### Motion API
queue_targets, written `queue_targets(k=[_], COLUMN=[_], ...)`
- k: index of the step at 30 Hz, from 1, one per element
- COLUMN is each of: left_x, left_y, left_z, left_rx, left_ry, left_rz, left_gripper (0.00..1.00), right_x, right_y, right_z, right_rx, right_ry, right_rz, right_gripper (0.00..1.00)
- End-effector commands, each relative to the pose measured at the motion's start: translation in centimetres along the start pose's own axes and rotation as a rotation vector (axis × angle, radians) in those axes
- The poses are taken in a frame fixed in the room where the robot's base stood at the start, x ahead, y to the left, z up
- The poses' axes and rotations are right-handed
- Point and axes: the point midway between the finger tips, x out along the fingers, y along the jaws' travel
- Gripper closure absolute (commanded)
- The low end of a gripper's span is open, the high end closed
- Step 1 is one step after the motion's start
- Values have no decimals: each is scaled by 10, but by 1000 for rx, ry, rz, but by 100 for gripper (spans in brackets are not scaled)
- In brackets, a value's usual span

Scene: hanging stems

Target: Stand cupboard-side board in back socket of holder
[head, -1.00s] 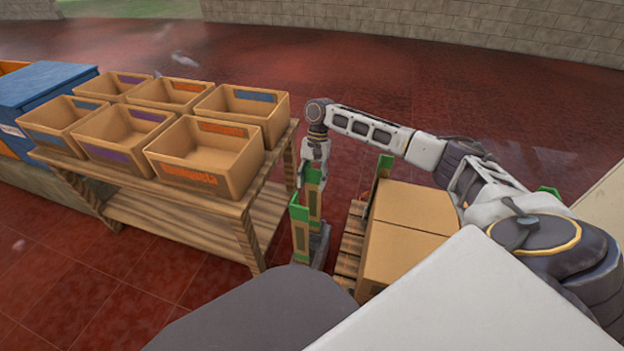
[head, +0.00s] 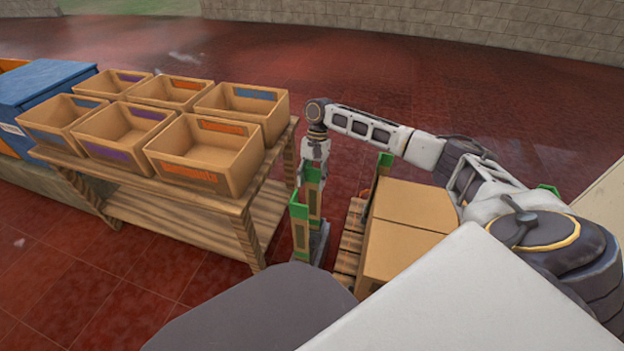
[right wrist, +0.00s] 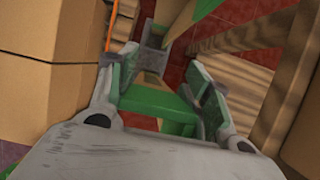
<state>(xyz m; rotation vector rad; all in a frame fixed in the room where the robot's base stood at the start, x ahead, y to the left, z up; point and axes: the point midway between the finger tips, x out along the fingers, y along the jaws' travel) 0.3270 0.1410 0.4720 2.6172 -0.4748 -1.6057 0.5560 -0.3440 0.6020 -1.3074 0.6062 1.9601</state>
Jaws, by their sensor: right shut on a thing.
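My right gripper (head: 314,170) is shut on the green upper end of a tan board (head: 314,198), which hangs upright below it. In the right wrist view the green end (right wrist: 160,103) sits between the two fingers. The grey holder (head: 320,242) stands low beneath it, partly hidden by boards; part of a grey socket shows in the right wrist view (right wrist: 152,57). Another green-topped board (head: 300,228) stands upright in front of the held one. I cannot tell whether the held board's lower end is inside a socket. My left gripper is out of view.
A wooden table (head: 150,212) with several open bins (head: 205,160) stands close on the left. Brown cartons (head: 405,245) on a pallet (head: 347,248) stand close on the right, with green-topped posts (head: 385,160) beside them. The red floor (head: 350,80) behind is clear.

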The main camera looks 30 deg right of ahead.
Motion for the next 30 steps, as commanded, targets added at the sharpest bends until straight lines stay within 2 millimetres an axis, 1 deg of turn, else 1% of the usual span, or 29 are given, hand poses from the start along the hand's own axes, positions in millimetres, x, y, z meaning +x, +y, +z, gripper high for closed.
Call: queue_targets(k=[28,29,30], left_x=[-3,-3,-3], left_y=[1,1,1], left_z=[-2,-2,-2], left_rx=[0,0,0], left_ry=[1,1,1], left_rz=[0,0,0], left_gripper=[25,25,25], right_x=[6,6,6], right_y=[0,0,0], right_z=[-3,-3,-3], right_rx=[-1,-1,-1], right_ry=[0,0,0], right_rz=[-1,-1,-1], right_gripper=[74,49,44])
